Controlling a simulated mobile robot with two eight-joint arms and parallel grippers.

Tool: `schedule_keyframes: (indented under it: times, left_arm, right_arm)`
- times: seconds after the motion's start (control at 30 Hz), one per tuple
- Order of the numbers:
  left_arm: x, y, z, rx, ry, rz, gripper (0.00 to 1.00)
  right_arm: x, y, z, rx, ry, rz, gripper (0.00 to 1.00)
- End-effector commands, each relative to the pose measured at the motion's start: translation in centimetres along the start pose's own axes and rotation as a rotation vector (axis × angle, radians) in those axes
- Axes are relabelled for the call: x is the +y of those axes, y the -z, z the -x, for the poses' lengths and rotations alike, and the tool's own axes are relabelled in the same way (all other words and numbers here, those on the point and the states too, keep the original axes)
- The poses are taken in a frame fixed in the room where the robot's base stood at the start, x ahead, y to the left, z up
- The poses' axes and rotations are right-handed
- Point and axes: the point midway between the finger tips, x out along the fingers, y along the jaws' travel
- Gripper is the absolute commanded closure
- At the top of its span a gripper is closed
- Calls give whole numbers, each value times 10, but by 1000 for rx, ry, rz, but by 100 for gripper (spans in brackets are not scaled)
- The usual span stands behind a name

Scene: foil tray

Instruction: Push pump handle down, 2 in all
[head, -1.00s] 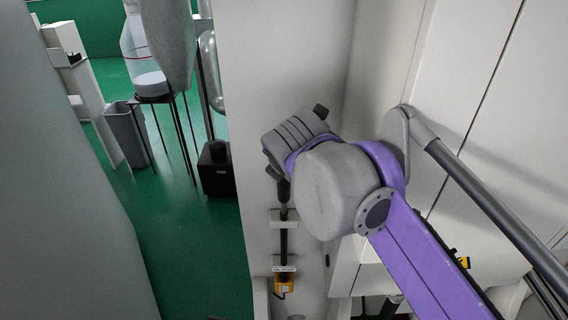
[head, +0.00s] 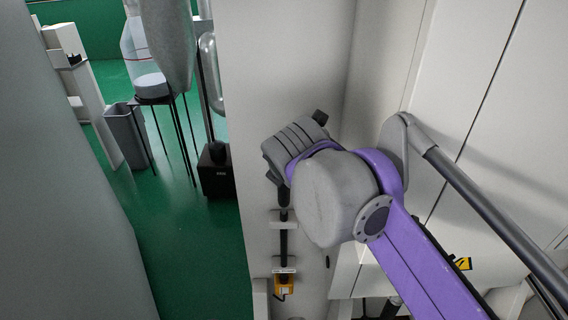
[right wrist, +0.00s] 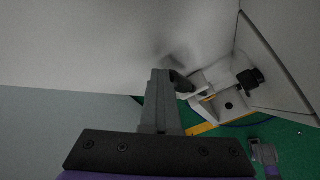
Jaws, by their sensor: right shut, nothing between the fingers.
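A dark upright rod (head: 283,238) runs down the white wall panel through pale brackets, with a yellow box (head: 284,286) at its foot. It looks like the pump, but its top end is hidden behind my right wrist. My right gripper (right wrist: 160,78) shows in the right wrist view as narrow grey fingers, shut and empty. A dark knob-like part (right wrist: 181,82) appears just beside the fingertips; I cannot tell whether they touch it. In the head view the purple and grey right arm covers most of the gripper.
White cabinet panels (head: 480,90) stand close on the right. A grey surface (head: 60,190) fills the left. Green floor (head: 190,240) lies open between them, with a grey bin (head: 125,135), a black-legged stand (head: 155,98) and a black box (head: 216,172) farther back.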

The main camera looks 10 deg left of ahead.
Motion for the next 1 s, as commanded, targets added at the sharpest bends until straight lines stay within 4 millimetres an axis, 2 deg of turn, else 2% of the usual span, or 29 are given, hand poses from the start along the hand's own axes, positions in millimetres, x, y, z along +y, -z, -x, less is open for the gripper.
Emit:
schedule_keyframes:
  times: [1.0]
  left_arm:
    - [0, -4, -7, -3, 0, 0, 17]
  right_arm:
    - [-7, 7, -9, 1, 1, -1, 100]
